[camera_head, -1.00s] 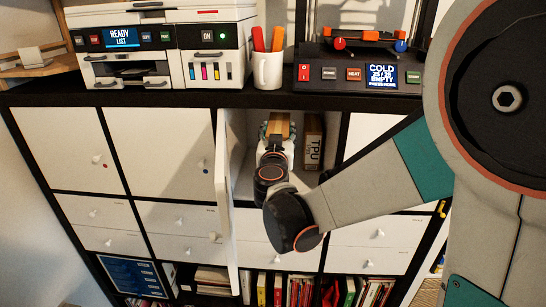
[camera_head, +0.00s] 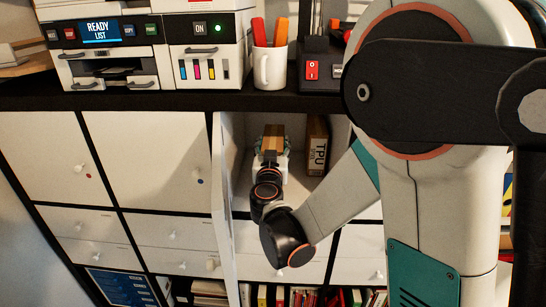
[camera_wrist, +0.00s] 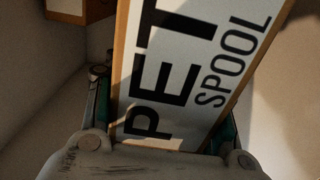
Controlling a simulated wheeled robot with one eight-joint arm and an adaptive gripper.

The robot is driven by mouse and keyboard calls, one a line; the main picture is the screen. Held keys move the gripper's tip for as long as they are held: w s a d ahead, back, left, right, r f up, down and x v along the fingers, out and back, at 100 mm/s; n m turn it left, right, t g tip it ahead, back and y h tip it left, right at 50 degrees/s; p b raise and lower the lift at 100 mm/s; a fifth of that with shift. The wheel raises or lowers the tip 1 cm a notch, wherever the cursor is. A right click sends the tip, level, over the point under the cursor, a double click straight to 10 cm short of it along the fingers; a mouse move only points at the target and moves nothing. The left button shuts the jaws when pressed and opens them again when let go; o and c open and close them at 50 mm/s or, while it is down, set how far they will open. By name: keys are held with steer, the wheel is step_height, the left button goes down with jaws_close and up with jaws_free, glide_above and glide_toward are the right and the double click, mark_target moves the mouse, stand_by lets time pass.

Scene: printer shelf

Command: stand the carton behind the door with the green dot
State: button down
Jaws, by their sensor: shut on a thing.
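The carton (camera_head: 273,138) is brown with a white label reading PET SPOOL, large in the wrist view (camera_wrist: 195,60). My gripper (camera_head: 271,158) is shut on it, with a finger on each side in the wrist view (camera_wrist: 165,115). Gripper and carton are inside the open compartment (camera_head: 297,180). Whether the carton's base touches the compartment floor is hidden. The compartment's door (camera_head: 223,190) stands swung open at the left, seen nearly edge-on. No green dot shows on it from here. The closed doors to the left carry a red dot (camera_head: 88,176) and a blue dot (camera_head: 200,181).
A TPU carton (camera_head: 318,145) stands upright at the compartment's right, with a gap between it and the held carton. A printer (camera_head: 150,50), a mug (camera_head: 270,67) and a dark device (camera_head: 318,65) stand on the shelf top. Drawers (camera_head: 172,235) lie below.

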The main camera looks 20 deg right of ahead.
steer(key=shift+f, duration=1.45)
steer(key=shift+b, duration=0.3)
steer(key=shift+f, duration=0.2)
steer(key=c, duration=0.6)
jaws_free()
steer(key=shift+r, duration=0.1)
steer(key=v, duration=1.2)
steer(key=shift+r, duration=0.15)
